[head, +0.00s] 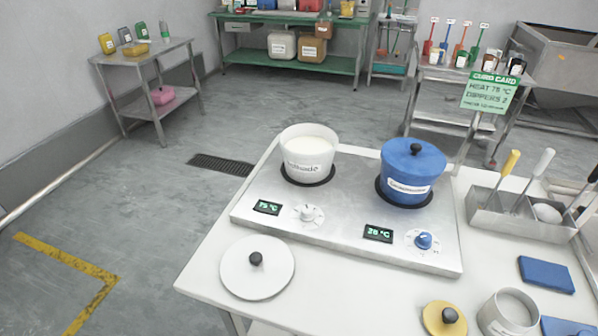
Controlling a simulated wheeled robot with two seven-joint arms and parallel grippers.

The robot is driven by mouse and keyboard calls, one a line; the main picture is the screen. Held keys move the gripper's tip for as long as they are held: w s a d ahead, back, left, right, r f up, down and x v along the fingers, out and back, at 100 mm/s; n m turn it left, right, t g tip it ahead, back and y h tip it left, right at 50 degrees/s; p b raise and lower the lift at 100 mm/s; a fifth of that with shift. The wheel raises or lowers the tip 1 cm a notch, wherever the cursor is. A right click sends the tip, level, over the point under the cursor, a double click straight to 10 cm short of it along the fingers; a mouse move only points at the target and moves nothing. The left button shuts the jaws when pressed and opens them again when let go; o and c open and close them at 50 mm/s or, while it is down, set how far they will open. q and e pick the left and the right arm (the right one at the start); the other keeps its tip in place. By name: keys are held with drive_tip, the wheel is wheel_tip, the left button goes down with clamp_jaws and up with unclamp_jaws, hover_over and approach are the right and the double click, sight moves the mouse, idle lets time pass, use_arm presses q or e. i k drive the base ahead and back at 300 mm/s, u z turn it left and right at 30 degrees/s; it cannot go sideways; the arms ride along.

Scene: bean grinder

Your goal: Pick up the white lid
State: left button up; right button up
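The white lid (257,276) lies flat on the front left of the white table, with a black knob (256,258) on top. It is in front of the steel double hot plate (335,222). An uncovered white pot (308,154) with white contents stands on the left burner. A blue pot (411,172) with a blue lid and black knob stands on the right burner. Neither of my grippers is in view.
A small yellow lid (444,319) and a white mug (507,313) are at the front right. A steel utensil holder (519,214) and a blue cloth (546,274) are at the right. The tabletop (340,300) between the white and yellow lids is clear.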

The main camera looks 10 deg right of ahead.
sight(257, 267)
drive_tip(key=z, duration=3.55)
drive_tip(key=k, duration=0.85)
drive_tip(key=u, duration=1.5)
